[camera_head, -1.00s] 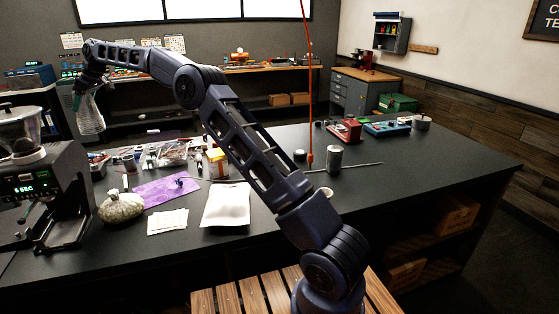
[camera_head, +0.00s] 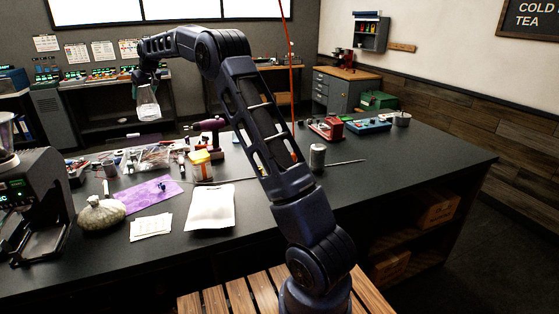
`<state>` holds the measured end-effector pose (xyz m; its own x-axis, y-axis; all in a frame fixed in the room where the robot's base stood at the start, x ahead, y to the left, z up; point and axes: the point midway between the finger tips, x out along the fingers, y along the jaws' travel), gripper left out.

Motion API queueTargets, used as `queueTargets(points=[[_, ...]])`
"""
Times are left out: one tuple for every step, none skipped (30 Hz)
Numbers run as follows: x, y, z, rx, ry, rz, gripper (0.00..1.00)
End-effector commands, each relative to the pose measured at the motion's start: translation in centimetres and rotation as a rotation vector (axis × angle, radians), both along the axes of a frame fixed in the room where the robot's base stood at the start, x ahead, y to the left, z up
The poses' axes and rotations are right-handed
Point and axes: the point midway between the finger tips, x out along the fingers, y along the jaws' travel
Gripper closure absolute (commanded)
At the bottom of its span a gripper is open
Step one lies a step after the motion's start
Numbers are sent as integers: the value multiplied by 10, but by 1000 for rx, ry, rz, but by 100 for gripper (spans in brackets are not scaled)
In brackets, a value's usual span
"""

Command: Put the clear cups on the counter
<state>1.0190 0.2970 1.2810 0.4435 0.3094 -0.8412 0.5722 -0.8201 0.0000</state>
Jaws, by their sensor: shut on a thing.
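My gripper (camera_head: 146,84) is at the upper left, pointing down, and is shut on a clear cup (camera_head: 148,103). The cup hangs in the air, roughly upright, and appears above the far left part of the dark counter (camera_head: 330,200). The fingertips are small and partly hidden against the cup. I cannot make out other clear cups for certain. My arm crosses the middle of the view and hides part of the counter.
A grinder (camera_head: 35,190) stands at the left. A tied bag (camera_head: 102,212), a purple cloth (camera_head: 150,193), white papers (camera_head: 151,227) and a white pouch (camera_head: 211,206) lie on the near left counter. A metal can (camera_head: 317,157) stands mid-counter. The right front counter is clear.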

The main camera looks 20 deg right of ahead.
Motion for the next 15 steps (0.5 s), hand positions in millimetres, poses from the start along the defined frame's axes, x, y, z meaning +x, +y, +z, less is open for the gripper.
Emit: queueTargets(points=[[4,-24,1,-3,-1,-44,66],[7,-37,1,-2,0,-72,66],[10,-54,1,-1,-1,-108,66],[11,-66,2,-1,-1,-135,66],[13,-80,2,-1,-2,-162,66],[15,-97,2,-1,1,-199,66],[16,-111,2,-2,0,-225,66],[17,-124,3,-1,-1,-253,66],[18,-141,3,-1,-1,-287,66],[18,-154,4,-1,-1,-315,66],[19,-167,4,-1,-1,-341,66],[19,-185,4,-1,0,-376,66],[19,-199,5,-1,-1,-403,66],[18,-212,5,-1,-1,-429,66],[17,-229,6,-2,0,-463,66]])
